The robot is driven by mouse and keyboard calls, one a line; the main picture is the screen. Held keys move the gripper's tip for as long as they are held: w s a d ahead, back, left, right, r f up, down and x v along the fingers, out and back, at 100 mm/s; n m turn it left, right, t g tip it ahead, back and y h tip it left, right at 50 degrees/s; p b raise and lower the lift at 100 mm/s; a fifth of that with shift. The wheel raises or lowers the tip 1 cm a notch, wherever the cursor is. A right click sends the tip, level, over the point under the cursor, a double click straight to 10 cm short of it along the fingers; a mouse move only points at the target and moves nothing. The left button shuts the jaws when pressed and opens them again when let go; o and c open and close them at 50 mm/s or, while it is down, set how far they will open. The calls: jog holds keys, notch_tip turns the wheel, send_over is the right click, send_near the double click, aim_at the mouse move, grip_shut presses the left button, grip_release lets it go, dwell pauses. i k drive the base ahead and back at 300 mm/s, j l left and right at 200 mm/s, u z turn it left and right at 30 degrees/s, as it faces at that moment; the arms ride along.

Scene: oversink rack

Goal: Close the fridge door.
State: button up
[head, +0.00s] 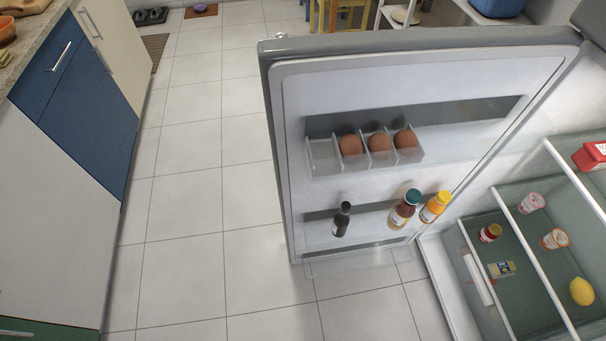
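The fridge door (400,80) stands wide open in the head view, its inner side facing me. Its hinge side is at the right, by the fridge body, and its free edge (275,150) is at the left over the floor. The door holds three brown eggs (380,145) in an egg tray, and a dark bottle (341,220), a teal-capped bottle (404,210) and a yellow-capped bottle (435,207) on a lower shelf. The open fridge interior (475,228) shows at the lower right, with jars, a yellow packet and a lemon (582,291). My gripper is not in view.
Blue and white cabinets (85,95) with a counter line the left side. The tiled floor (185,220) between them and the door is clear. A yellow wooden stool (335,12) and a white shelf stand behind the door.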

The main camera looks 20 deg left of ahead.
aim_at(461, 92)
jog(key=j+u, duration=0.2)
jog(key=u, duration=1.8)
jog(key=i+z, duration=0.2)
jog(key=i, duration=0.4)
jog(key=i+j+z, duration=0.2)
jog(key=i, duration=0.45)
jog(key=i+j+z, duration=0.15)
jog(key=i, duration=0.45)
jog(key=i+l+z, duration=0.1)
jog(key=i+z, duration=0.3)
jog(key=i, duration=0.55)
jog(key=i+j+z, duration=0.2)
jog(key=i+z, duration=0.2)
jog(key=i, duration=0.55)
jog(key=i+z, duration=0.25)
jog(key=i, duration=0.25)
jog(key=i+j+z, duration=0.2)
jog(key=i, duration=0.25)
jog(key=i+j+z, duration=0.1)
jog(key=i+z, duration=0.15)
jog(key=i, duration=0.25)
jog(key=z, duration=3.5)
jog(key=k+j+u, duration=0.1)
jog(key=j, duration=0.35)
jog(key=k+j, duration=0.15)
jog(key=j, duration=0.3)
jog(key=u, duration=0.05)
